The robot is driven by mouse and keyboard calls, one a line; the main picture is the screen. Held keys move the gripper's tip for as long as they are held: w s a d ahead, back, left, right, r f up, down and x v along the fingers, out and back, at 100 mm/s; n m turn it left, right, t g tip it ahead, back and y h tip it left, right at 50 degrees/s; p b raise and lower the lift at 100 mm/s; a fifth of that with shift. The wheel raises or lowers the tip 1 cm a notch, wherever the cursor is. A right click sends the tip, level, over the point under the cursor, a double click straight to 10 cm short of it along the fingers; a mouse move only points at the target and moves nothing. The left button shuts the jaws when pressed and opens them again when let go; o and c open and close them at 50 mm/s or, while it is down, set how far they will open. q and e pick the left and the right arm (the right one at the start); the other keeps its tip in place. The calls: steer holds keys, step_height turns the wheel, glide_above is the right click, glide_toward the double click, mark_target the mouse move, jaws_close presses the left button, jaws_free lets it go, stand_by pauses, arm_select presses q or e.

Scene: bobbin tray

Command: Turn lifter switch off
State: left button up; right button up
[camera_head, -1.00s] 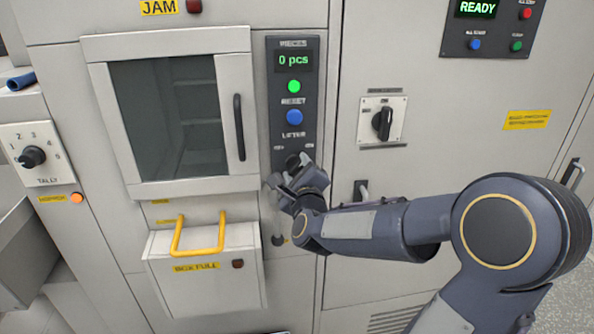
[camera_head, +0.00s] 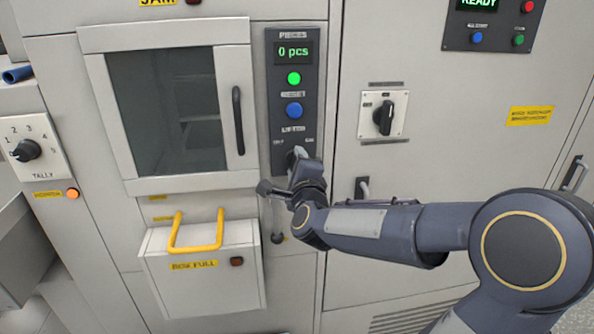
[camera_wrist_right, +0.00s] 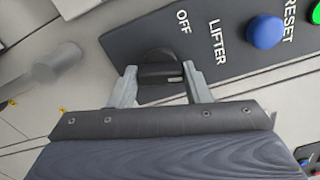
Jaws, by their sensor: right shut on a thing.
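The lifter switch (camera_wrist_right: 160,72) is a dark rotary knob at the lower end of the dark control panel (camera_head: 309,70). In the right wrist view it sits between the two grey fingers of my right gripper (camera_wrist_right: 160,85), which is shut on it. The word OFF shows beside the knob and LIFTER is printed further along the panel. In the head view my right gripper (camera_head: 292,165) covers most of the knob, so its pointer direction cannot be told. My left gripper is not in view.
Above the switch are the blue reset button (camera_head: 293,110), a green light (camera_head: 294,78) and a display reading 0 pcs. A window door (camera_head: 122,100) with a dark handle stands left. A yellow-handled box (camera_head: 160,262) is below it. Another rotary switch (camera_head: 384,117) is to the right.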

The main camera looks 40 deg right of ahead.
steer(key=n, duration=1.1)
steer(key=shift+f, duration=0.1)
stand_by(0.5)
steer(key=o, duration=1)
steer(key=v, duration=0.8)
